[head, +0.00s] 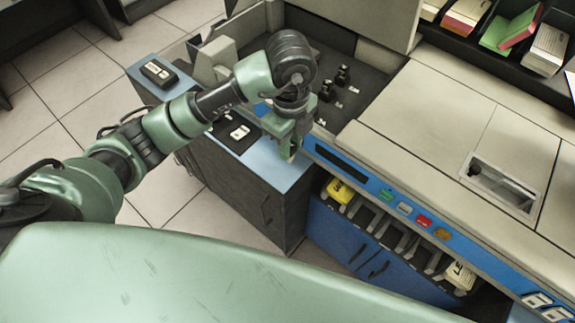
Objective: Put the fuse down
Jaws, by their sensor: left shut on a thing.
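My left gripper (289,148) points down over the front right part of the blue cabinet top (281,176), beside the machine's blue front strip. It is shut on the fuse. The fuse is almost wholly hidden by the fingers; I cannot tell whether it touches the cabinet top. My right gripper is out of view.
A black pad with a white item (240,132) lies on the cabinet top left of the gripper. A dark box (158,72) sits at its back left corner. The machine (430,120) stands close on the right, with coloured buttons (424,221). Black knobs (343,75) stand behind the gripper.

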